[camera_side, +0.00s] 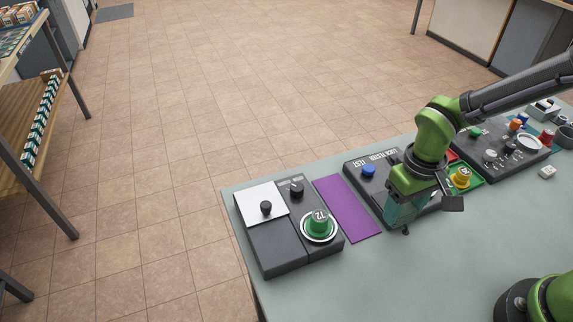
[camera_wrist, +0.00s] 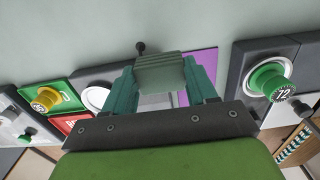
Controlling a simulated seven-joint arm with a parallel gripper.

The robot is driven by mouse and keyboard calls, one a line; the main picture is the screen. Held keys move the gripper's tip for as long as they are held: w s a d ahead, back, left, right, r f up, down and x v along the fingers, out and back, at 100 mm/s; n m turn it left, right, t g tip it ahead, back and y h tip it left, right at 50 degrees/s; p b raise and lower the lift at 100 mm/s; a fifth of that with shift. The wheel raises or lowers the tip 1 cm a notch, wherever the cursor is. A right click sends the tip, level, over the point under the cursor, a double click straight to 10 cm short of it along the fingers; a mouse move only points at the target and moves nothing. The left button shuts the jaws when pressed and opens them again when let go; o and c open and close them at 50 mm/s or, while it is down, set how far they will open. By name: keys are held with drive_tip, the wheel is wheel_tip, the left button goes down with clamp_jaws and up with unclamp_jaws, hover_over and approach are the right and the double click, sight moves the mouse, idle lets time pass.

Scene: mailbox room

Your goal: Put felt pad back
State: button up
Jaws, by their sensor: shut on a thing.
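My gripper (camera_side: 402,215) is over the black panel marked LOCK TESTER (camera_side: 366,178), left of the yellow knob. In the wrist view its two teal fingers (camera_wrist: 161,84) are shut on a grey-green ribbed block (camera_wrist: 160,68). Whether this block is the felt pad I cannot tell. A small dark knob (camera_wrist: 140,47) shows just beyond it; whether it belongs to the block is unclear. A flat purple mat (camera_side: 346,207) lies bare on the table between the panel and the left black unit; part of it shows in the wrist view (camera_wrist: 205,68).
The left black unit (camera_side: 270,243) carries a white plate, a black knob and a green knob marked 72 (camera_side: 319,223). A yellow knob (camera_side: 461,177) on a green plate stands right of my gripper. Another control panel (camera_side: 500,148) lies farther right. The front tabletop (camera_side: 420,280) is clear.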

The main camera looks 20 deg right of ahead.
drive_tip(key=w+a, duration=0.2)
drive_tip(key=w, duration=0.2)
drive_tip(key=w+a+f, duration=0.1)
drive_tip(key=w+a, duration=0.1)
drive_tip(key=w, duration=0.3)
drive_tip(key=w+a, duration=0.2)
drive_tip(key=w, duration=0.3)
drive_tip(key=shift+w+a+f, duration=0.1)
drive_tip(key=shift+w+f, duration=0.25)
drive_tip(key=shift+f, duration=1.65)
drive_tip(key=shift+f, duration=0.2)
drive_tip(key=o, duration=0.9)
drive_tip(key=shift+o, duration=0.2)
drive_tip(key=shift+r, duration=0.1)
